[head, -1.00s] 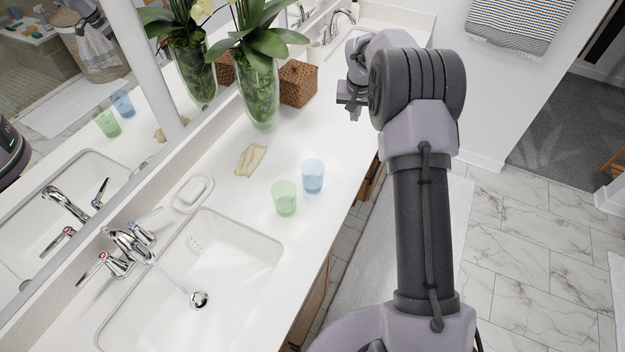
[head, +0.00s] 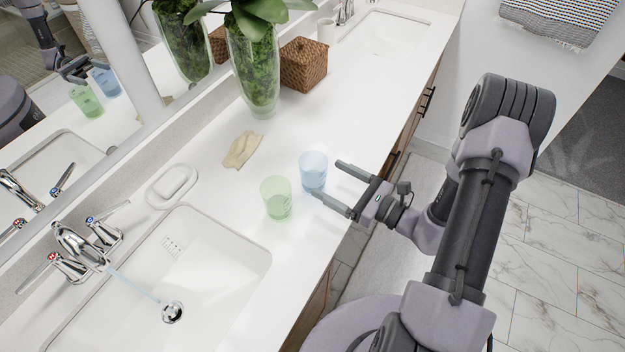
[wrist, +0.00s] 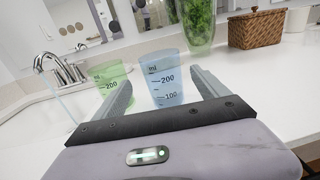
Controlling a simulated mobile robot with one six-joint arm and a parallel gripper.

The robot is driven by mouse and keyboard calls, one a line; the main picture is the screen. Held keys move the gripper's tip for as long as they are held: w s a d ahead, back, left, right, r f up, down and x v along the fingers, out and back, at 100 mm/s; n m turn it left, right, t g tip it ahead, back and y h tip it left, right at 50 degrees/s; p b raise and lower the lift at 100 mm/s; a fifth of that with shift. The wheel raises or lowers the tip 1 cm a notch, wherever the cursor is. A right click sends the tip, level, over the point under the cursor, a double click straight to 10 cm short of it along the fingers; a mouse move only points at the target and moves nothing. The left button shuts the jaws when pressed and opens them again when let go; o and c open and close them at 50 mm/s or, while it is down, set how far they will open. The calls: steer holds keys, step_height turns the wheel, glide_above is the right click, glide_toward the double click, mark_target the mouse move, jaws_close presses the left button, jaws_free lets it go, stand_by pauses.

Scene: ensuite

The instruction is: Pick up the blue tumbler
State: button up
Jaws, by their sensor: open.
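The blue tumbler (head: 313,171) stands upright on the white counter, near its front edge. It also shows in the wrist view (wrist: 164,78), with volume marks on its side, ahead of my gripper and between the lines of its two fingers. My gripper (head: 334,184) is open and empty, with its fingers pointing at the tumbler from the right. In the head view the nearer fingertip is close to the tumbler's lower right side; I cannot tell whether they touch. A green tumbler (head: 276,198) stands just left of the blue one, close behind the left finger in the wrist view (wrist: 108,80).
A sink (head: 170,275) with a running faucet (head: 85,245) lies at the left. A soap dish (head: 171,187), a crumpled cloth (head: 242,150), a glass vase with plants (head: 254,75) and a wicker box (head: 304,64) stand behind. The counter right of the blue tumbler is clear.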

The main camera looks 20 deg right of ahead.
mark_target(303, 165)
steer(key=x, duration=0.3)
steer(key=b+x, duration=0.1)
steer(key=x, duration=0.1)
steer(key=f+b+x, duration=0.1)
steer(key=x, duration=0.2)
steer(key=shift+w+a+f, duration=0.1)
steer(key=shift+w+a, duration=0.05)
steer(key=shift+w, duration=0.15)
steer(key=shift+w+a, duration=0.25)
steer(key=shift+w, duration=0.1)
steer(key=shift+d, duration=0.1)
steer(key=c, duration=1.6)
steer(key=shift+o, duration=0.2)
